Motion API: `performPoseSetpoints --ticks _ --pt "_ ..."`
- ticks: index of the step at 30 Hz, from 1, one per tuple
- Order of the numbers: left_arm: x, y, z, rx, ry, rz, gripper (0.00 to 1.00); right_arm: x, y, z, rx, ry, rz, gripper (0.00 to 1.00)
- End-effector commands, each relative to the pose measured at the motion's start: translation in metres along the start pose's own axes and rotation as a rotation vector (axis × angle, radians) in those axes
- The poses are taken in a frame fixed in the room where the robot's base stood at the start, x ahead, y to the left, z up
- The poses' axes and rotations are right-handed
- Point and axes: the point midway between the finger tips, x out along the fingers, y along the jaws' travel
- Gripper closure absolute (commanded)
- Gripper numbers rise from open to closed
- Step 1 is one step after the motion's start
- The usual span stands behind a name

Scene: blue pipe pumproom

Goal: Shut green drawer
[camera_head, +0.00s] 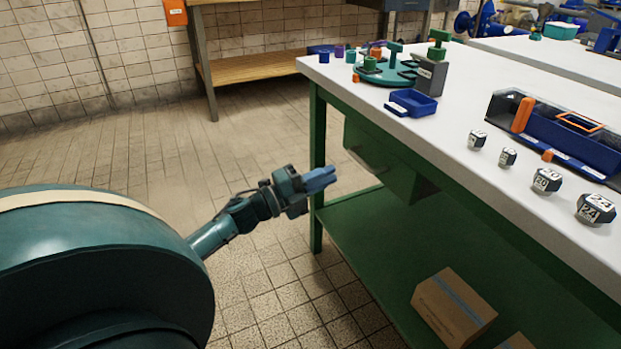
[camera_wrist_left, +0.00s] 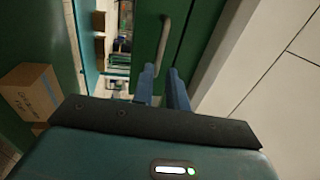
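The green drawer (camera_head: 395,170) hangs under the white top of the green workbench (camera_head: 470,115). A grey bar handle shows on its front. How far the drawer stands out is hard to tell. My left gripper (camera_head: 327,178) is left of the drawer front, apart from it and pointing right, close to a bench leg. In the left wrist view the handle (camera_wrist_left: 165,45) lies just beyond the two blue fingertips (camera_wrist_left: 161,72). A narrow gap shows between the fingers, and nothing is held. My right gripper is not in view.
Cardboard boxes (camera_head: 453,306) lie on the lower green shelf (camera_head: 365,240). The benchtop carries a blue tray (camera_head: 413,103), a blue toolbox (camera_head: 570,140) and several numbered dark pieces (camera_head: 547,180). The tiled floor (camera_head: 165,150) left of the bench is clear.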

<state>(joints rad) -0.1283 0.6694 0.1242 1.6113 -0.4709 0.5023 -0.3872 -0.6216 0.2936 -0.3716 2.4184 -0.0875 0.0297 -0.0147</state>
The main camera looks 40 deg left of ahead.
Motion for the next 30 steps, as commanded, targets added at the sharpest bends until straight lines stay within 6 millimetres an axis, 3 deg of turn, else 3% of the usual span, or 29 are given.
performPoseSetpoints --ticks 3,9,30 --pt "-0.019 -0.001 0.000 -0.002 -0.001 0.001 0.85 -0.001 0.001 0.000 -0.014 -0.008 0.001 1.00" --pt "-0.034 -0.001 0.000 -0.001 0.000 -0.001 0.85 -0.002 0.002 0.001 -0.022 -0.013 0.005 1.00" --pt "-0.035 -0.001 0.000 0.000 0.000 -0.001 0.85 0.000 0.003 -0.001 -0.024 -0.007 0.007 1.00"
